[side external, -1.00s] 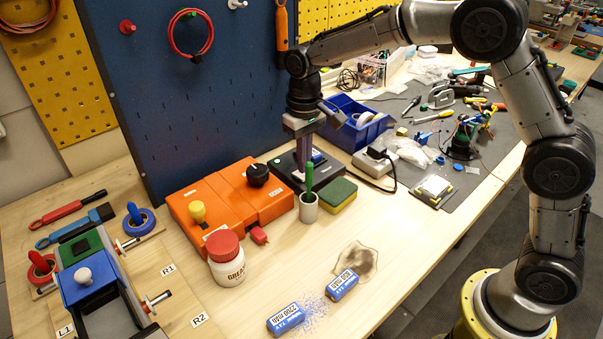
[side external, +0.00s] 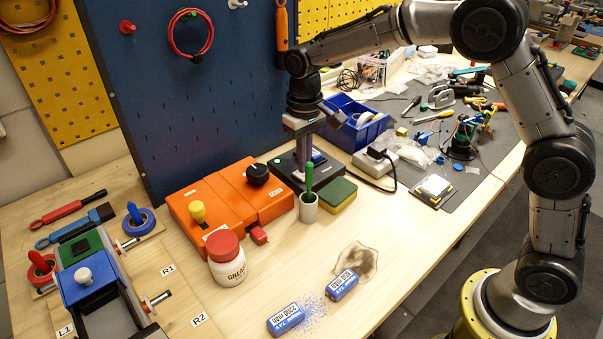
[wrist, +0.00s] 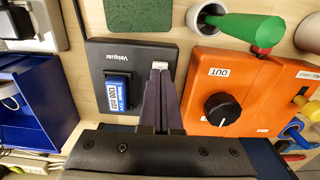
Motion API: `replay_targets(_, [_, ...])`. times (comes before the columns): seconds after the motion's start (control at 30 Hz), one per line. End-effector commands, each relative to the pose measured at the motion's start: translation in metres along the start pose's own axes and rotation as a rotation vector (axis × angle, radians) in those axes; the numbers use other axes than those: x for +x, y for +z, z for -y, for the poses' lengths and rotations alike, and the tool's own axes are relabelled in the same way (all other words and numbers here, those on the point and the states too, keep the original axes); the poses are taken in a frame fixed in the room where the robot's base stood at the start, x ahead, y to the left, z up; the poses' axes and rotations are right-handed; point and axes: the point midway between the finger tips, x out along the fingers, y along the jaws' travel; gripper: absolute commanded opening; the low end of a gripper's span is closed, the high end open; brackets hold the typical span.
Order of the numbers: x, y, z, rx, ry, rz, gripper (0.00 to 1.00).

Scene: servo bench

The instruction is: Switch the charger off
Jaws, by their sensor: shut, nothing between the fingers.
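The charger (wrist: 135,55) is a flat black box marked "Velquor". It also shows in the side external view (side external: 284,168), behind the green-handled tool. A blue battery (wrist: 117,93) sits in its bay. A small pale switch (wrist: 160,65) is on the charger's top, right of the name. My gripper (wrist: 160,76) is shut and empty, pointing down over the charger. In the wrist view its fingertips are right at the switch and partly cover it; I cannot tell whether they touch it. In the side view my gripper (side external: 303,178) hides part of the charger. The switch's position cannot be read.
An orange box (side external: 223,200) with a black knob (wrist: 222,109) stands close beside the charger. A green tool (side external: 309,180) stands in a white cup (side external: 308,210) in front, next to a sponge (side external: 338,194). A blue bin (side external: 355,122) is behind.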

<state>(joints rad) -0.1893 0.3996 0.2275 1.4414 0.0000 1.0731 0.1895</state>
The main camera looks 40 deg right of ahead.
Motion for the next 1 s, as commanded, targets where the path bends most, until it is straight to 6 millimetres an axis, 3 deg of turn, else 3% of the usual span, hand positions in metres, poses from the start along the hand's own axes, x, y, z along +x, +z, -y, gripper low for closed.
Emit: replay_targets(1.0, [0.0095, 0.0001, 0.0, 0.0, 0.0, 0.001, 0.0])
